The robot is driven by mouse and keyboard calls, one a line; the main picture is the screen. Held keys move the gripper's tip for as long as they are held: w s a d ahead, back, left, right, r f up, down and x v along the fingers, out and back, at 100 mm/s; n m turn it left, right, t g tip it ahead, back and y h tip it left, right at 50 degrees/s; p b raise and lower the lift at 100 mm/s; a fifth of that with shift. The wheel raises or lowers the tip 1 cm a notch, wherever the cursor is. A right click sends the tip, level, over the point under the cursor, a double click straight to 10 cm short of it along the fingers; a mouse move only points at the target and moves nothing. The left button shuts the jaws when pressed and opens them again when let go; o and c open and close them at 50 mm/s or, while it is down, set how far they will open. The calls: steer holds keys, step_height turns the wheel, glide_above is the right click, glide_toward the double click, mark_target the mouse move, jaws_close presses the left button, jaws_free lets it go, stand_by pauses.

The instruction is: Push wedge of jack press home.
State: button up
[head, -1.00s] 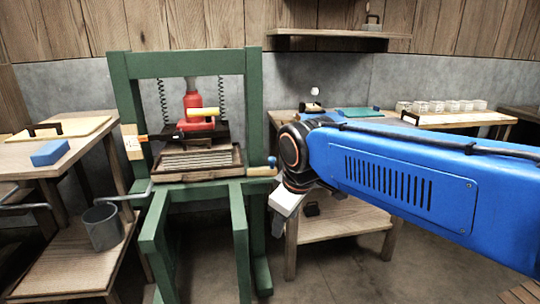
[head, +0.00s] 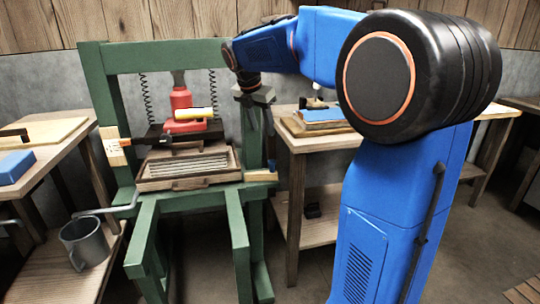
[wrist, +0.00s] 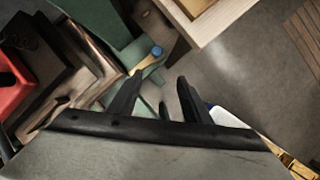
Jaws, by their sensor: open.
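The jack press is a green frame (head: 92,85) with a red jack (head: 182,104) and a slatted tray (head: 145,185) on its bed. A light wooden piece, which looks like the wedge (head: 260,176), sticks out at the bed's right side. Its blue knob (wrist: 156,50) shows clearly in the wrist view, just beyond my fingertips. My gripper (head: 270,148) points down by the right post, close above the wedge. In the wrist view, my gripper (wrist: 160,77) is open with nothing between its fingers. How deep the wedge sits is hidden.
A grey mug (head: 85,242) stands on the low left shelf. A wooden side table (head: 300,145) stands right of the press. Open floor lies in front.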

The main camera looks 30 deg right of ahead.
steer(key=w, duration=0.2)
glide_toward(272, 160)
steer(key=shift+n, duration=0.4)
steer(key=x, duration=0.8)
steer(key=shift+f, duration=0.15)
